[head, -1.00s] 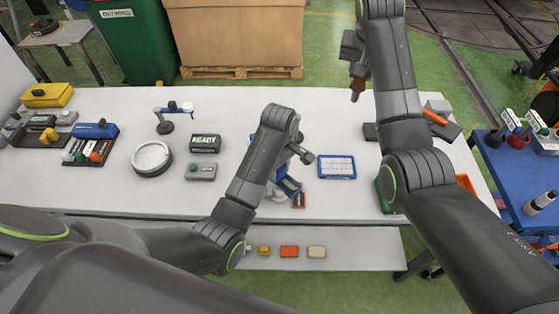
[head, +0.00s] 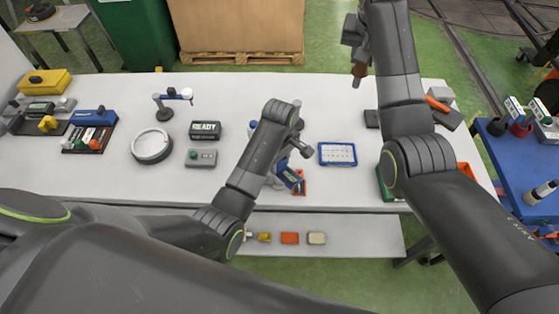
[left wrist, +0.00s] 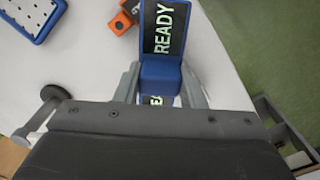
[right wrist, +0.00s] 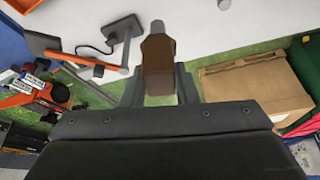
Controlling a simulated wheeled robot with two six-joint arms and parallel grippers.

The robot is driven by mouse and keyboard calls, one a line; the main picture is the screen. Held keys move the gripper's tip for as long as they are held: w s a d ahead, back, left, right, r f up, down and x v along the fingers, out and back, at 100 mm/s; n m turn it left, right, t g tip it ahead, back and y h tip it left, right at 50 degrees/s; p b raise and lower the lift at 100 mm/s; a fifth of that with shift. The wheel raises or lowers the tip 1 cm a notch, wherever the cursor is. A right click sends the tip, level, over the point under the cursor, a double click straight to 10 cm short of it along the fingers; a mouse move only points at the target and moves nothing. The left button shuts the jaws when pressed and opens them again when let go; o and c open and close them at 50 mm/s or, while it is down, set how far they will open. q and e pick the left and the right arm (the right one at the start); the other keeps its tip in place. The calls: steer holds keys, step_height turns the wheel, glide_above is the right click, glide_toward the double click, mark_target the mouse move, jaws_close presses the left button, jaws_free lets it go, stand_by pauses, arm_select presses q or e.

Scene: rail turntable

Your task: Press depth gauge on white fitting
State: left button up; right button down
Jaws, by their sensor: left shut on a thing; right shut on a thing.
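My left gripper (left wrist: 162,88) is shut on a blue depth gauge (left wrist: 161,68) whose dark display reads READY. In the head view the gauge (head: 290,178) is low over the table's front part, partly behind my left arm. A white piece (head: 275,183) shows just beside and below it; it may be the white fitting, but it is mostly hidden and I cannot tell whether they touch. My right gripper (right wrist: 160,88) is shut on a brown tool (right wrist: 158,65) with a grey tip, held over the table's back right part.
An orange block (head: 300,186) lies close beside the gauge. A blue tray (head: 338,154) is to its right. A grey button box (head: 201,158), a READY display (head: 205,130) and a round dial (head: 152,146) stand left. Coloured blocks (head: 289,238) lie on the lower shelf.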

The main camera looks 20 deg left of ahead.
arm_select(q)
steer(key=shift+s+f, duration=0.1)
steer(key=shift+f, duration=0.4)
stand_by(1.8)
steer(key=shift+r, duration=3.55)
steer(key=shift+f, duration=0.1)
